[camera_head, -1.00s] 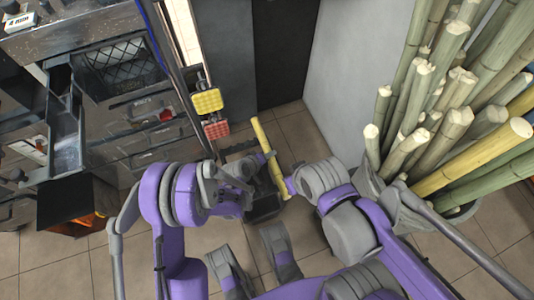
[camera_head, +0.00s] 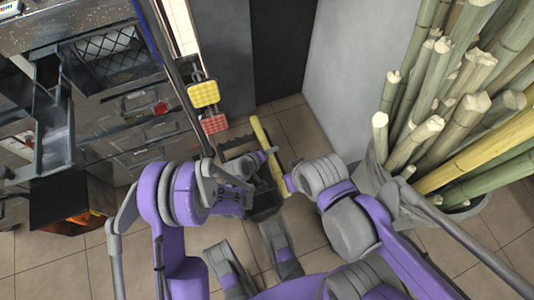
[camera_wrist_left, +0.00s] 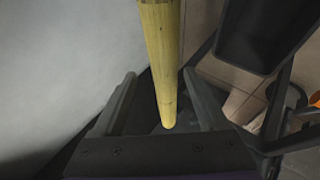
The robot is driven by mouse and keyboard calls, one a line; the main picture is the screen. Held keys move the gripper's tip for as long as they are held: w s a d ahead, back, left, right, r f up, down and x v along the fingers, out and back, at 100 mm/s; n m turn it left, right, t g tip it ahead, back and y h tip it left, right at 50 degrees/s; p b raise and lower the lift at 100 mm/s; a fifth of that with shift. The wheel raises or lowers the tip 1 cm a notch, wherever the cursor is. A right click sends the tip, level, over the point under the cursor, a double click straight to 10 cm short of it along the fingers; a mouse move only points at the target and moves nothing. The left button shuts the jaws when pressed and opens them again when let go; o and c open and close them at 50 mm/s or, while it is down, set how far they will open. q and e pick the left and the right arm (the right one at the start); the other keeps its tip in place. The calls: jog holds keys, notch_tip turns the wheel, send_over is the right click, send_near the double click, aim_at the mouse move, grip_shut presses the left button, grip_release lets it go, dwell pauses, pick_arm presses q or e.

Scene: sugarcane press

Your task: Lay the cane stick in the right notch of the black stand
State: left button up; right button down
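The yellow cane stick (camera_head: 257,131) slants above the black stand (camera_head: 264,212) in the head view. My left gripper (camera_head: 268,160) is at the stick's middle and appears shut on it. In the left wrist view the stick (camera_wrist_left: 160,45) runs between the left gripper's fingers (camera_wrist_left: 160,76). The stand is on the floor, partly hidden by my left arm and the stick. The notches cannot be made out clearly. My right gripper (camera_head: 291,184) is close to the stick's lower part. Its fingers are too hidden to judge.
A basket of tall green and yellow canes (camera_head: 455,125) stands at the right by the pale wall (camera_head: 345,75). A metal cabinet with drawers (camera_head: 120,115) is at the left. Yellow (camera_head: 203,94) and red (camera_head: 214,123) pads hang beside it. Tiled floor is open behind the stand.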

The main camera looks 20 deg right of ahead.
pick_arm(q)
jog(key=p+v, duration=0.2)
jog(key=v, duration=0.8)
jog(key=shift+a+r, duration=0.3)
